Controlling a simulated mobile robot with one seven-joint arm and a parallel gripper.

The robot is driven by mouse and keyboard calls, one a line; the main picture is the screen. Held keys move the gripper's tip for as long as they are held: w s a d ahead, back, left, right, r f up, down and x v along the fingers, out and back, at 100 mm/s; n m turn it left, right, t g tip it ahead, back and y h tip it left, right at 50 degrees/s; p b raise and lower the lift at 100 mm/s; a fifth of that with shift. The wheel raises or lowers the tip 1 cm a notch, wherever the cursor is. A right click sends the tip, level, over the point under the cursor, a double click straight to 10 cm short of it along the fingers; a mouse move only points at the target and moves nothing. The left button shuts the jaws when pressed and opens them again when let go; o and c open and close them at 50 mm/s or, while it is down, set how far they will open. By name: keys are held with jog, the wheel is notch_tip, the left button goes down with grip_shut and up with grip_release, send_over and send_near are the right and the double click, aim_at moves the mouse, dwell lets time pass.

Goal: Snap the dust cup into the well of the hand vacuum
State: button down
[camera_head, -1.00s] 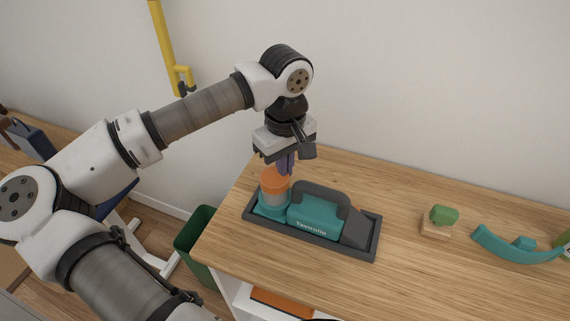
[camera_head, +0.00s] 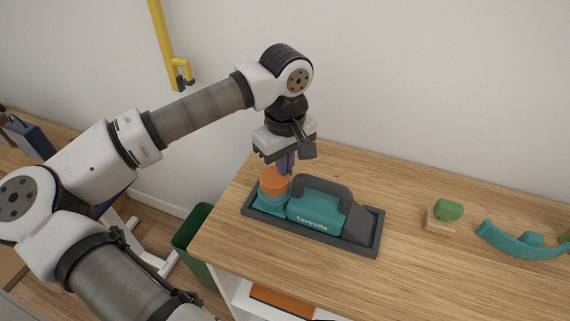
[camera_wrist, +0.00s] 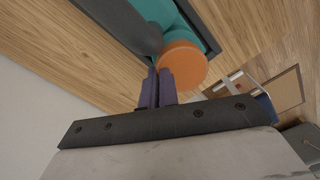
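The hand vacuum (camera_head: 318,208) is teal with a dark grey handle and nose. It lies in a dark tray (camera_head: 335,247) on the wooden counter. The dust cup (camera_head: 273,184), with an orange top, stands upright at the vacuum's left end, its lower part inside the teal body. Its round orange top also shows in the wrist view (camera_wrist: 182,64). My gripper (camera_head: 285,170) points down at the cup's top. In the wrist view its two purple fingers (camera_wrist: 157,75) are together, with nothing visible between them, their tips at the cup's edge. Exact contact is unclear.
A green piece on a wooden block (camera_head: 443,215) and a teal curved object (camera_head: 520,242) lie to the right. A green bin (camera_head: 195,240) stands on the floor beside the counter's left end. The counter between tray and block is clear.

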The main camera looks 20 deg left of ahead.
jog(key=shift+f, duration=0.3)
jog(key=c, duration=1.6)
grip_release()
